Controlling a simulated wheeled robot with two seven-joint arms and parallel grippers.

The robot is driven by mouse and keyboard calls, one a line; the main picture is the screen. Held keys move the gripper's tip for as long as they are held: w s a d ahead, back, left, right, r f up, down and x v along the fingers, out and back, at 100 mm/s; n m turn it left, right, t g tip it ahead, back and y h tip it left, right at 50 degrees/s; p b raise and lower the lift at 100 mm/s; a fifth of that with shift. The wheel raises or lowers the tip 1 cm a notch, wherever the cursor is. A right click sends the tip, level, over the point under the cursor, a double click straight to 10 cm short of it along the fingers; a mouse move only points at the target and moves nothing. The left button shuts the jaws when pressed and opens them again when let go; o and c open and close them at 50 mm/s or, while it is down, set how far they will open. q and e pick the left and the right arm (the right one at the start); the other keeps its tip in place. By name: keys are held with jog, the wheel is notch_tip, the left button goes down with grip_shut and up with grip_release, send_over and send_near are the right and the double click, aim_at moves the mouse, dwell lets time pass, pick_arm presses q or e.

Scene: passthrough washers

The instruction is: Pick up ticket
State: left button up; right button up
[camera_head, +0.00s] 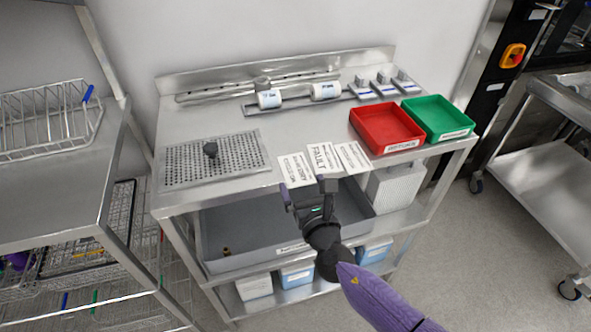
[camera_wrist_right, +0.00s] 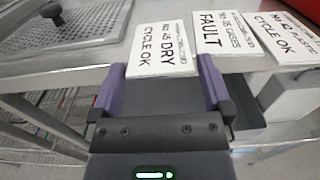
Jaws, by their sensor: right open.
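Several white printed tickets lie side by side at the front edge of the steel table. The left one (camera_head: 296,170) reads "CYCLE OK" and "DRY" in the right wrist view (camera_wrist_right: 160,48). The middle FAULT ticket (camera_head: 322,158) also shows in the wrist view (camera_wrist_right: 222,40). The right ticket (camera_head: 352,156) reads "CYCLE OK" and "PLASTIC" in the wrist view (camera_wrist_right: 282,36). My right gripper (camera_head: 312,188) is open and empty, just in front of the table edge. In the wrist view its fingers (camera_wrist_right: 162,82) straddle the DRY ticket's near end. My left gripper is not in view.
A red tray (camera_head: 388,150) and a green tray (camera_head: 470,131) stand at the table's right. A perforated plate (camera_head: 240,160) with a black knob lies at left. A grey bin (camera_head: 225,262) sits on the shelf below.

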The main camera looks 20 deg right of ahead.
jog(key=c, duration=0.9)
notch_tip(320, 180, up, 10)
jog(key=p, duration=0.8)
jog(key=shift+r, duration=0.1)
jog(key=shift+c, duration=0.3)
